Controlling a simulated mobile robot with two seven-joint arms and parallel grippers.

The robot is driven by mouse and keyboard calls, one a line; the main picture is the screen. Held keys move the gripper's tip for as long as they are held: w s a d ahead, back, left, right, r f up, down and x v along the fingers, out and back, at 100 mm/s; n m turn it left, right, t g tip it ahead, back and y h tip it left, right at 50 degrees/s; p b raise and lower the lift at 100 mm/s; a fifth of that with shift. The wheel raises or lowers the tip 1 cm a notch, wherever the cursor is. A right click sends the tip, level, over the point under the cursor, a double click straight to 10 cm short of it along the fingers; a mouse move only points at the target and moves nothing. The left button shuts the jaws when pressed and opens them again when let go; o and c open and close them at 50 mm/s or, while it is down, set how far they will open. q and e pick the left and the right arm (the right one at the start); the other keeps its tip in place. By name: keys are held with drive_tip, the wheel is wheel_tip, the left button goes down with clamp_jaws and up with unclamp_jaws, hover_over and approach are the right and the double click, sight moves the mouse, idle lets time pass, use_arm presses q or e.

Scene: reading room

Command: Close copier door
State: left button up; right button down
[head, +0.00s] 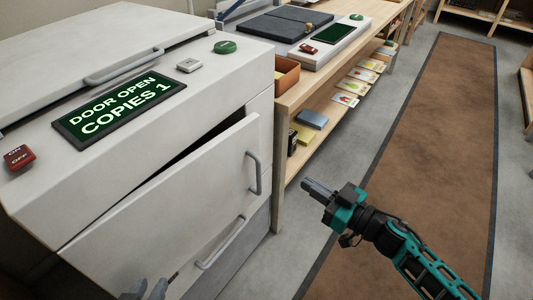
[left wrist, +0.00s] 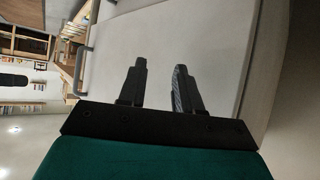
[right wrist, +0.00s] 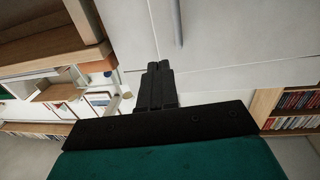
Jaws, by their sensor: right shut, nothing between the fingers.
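The copier (head: 70,190) stands at the left of the head view. Its screen (head: 120,105) reads "DOOR OPEN COPIES 1". The copier door (head: 170,205), a white front panel with a grey handle (head: 254,172) at its right end, stands ajar, with a dark gap along its top edge. My left gripper (head: 148,289) is open and empty at the bottom edge of the head view, low in front of the door. In the left wrist view its fingers (left wrist: 160,88) are apart before a white panel. My right gripper (head: 320,190) is shut and empty, right of the door.
A lower drawer with a handle (head: 220,243) sits below the door. A wooden counter (head: 340,75) with a shelf of papers and boxes adjoins the copier on the right. The floor around the brown runner (head: 430,140) is clear.

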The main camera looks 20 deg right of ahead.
sight(257, 152)
drive_tip(key=b+x, duration=0.2)
drive_tip(key=x, duration=1.1)
drive_tip(key=shift+a+b, duration=0.1)
drive_tip(key=shift+b, duration=0.25)
drive_tip(key=shift+w+a, duration=0.25)
drive_tip(key=shift+w, duration=0.1)
